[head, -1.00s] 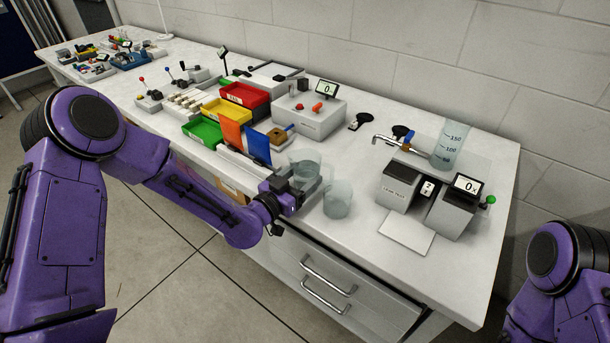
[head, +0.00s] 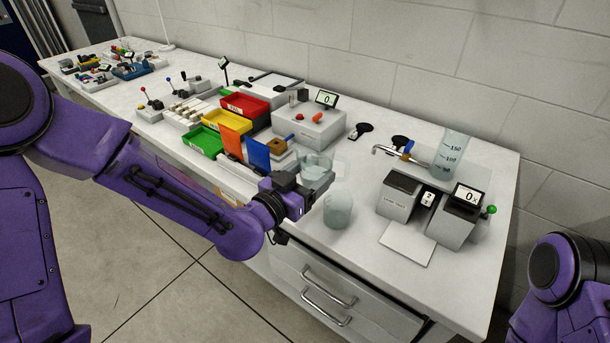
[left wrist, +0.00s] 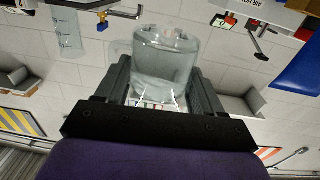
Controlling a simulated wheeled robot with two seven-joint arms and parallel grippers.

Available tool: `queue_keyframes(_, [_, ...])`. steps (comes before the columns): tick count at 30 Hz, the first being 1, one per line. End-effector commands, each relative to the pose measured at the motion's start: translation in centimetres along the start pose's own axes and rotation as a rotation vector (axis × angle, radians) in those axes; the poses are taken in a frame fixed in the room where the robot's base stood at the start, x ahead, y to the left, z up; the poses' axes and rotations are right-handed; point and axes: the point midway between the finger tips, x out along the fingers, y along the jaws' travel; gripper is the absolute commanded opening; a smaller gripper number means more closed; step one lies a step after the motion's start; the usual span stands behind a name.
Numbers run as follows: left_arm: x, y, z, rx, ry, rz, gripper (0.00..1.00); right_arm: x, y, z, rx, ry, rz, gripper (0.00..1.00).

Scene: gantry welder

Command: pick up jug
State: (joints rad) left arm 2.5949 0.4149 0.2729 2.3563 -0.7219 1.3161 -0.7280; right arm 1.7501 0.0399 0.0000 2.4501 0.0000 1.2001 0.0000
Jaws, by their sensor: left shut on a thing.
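The jug (head: 317,166) is a clear, round vessel at the front middle of the bench in the head view. My left gripper (head: 300,190) reaches it from the front left and is shut on it. The left wrist view shows the jug (left wrist: 165,62) upright between the two dark fingers, with what looks like clear liquid inside. Its underside is hidden in the head view, so its height above the bench is hard to tell. My right gripper is out of view; only part of my right arm shows at the lower right.
A second clear cup (head: 338,210) stands close to the right of my gripper. A measuring cylinder (head: 449,156) stands by a tap (head: 392,151), behind a grey device (head: 432,207) with a display. Coloured bins (head: 222,122) and upright orange and blue panels (head: 257,153) are left of the jug.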

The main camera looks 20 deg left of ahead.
Motion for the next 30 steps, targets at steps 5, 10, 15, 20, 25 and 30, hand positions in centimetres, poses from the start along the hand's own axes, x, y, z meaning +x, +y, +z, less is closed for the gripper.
queue_keyframes(5, [-1.4,2.3,-1.1,0.001,0.003,0.002,0.28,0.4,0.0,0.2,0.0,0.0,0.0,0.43])
queue_keyframes(10, [-2.6,4.1,-2.1,0.001,0.002,0.002,0.28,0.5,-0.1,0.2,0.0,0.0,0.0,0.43])
queue_keyframes(15, [-3.0,4.8,-3.3,0.007,-0.003,-0.003,0.28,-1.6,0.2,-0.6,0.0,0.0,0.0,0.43])
queue_keyframes(20, [-3.1,5.1,-3.5,0.012,-0.001,-0.006,0.28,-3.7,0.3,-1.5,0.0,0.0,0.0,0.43])
queue_keyframes(25, [-3.4,5.5,-3.7,0.012,0.0,-0.005,0.28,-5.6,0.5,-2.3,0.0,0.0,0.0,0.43])
queue_keyframes(30, [-3.7,6.0,-3.6,0.008,0.0,-0.003,0.28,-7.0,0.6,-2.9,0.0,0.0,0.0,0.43])
